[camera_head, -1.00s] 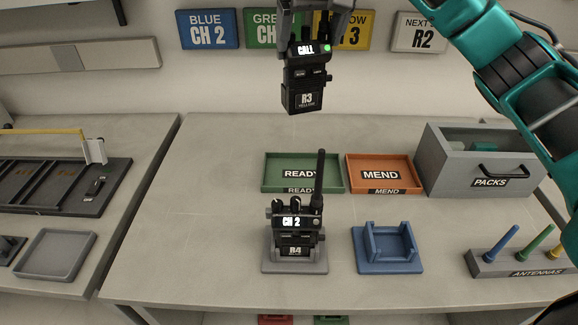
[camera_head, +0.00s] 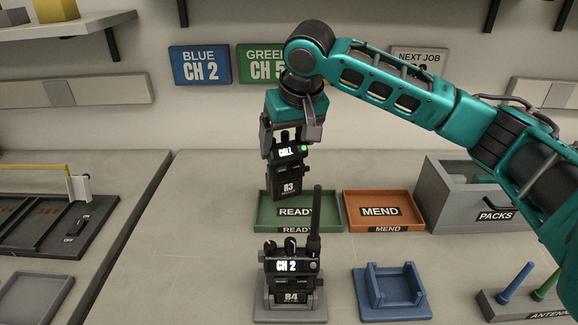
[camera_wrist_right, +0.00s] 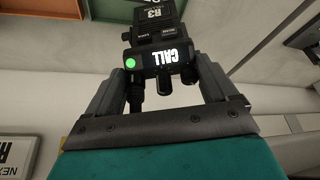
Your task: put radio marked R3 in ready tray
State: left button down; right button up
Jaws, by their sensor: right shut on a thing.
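The radio marked R3 (camera_head: 287,180) is black, with a lit CALL display and a green light. It hangs upright from my right gripper (camera_head: 288,142), which is shut on its top part. In the head view it overlaps the left part of the green READY tray (camera_head: 330,192); its exact height above the tray is hard to tell. The right wrist view shows the radio (camera_wrist_right: 155,20) between the two fingers (camera_wrist_right: 165,90). The READY tray looks empty where it shows. My left gripper is not in view.
The radio marked R4 (camera_head: 291,275), with a tall antenna, stands in a grey cradle in front of the READY tray. An orange MEND tray (camera_head: 383,226) and a grey PACKS box (camera_head: 440,200) are to the right. An empty blue cradle (camera_head: 392,305) stands nearer.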

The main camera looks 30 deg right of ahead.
aim_at(291, 154)
jog(key=shift+f, duration=0.65)
notch_tip(291, 154, down, 4)
jog(key=shift+b, duration=0.4)
jog(key=shift+f, duration=0.1)
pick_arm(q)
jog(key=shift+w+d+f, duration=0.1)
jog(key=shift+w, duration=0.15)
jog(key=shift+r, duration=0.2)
pick_arm(e)
jog(key=o, duration=1.2)
jog(key=shift+f, duration=0.15)
jog(key=shift+o, duration=0.7)
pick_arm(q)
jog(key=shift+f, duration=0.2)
pick_arm(e)
jog(key=shift+o, duration=0.3)
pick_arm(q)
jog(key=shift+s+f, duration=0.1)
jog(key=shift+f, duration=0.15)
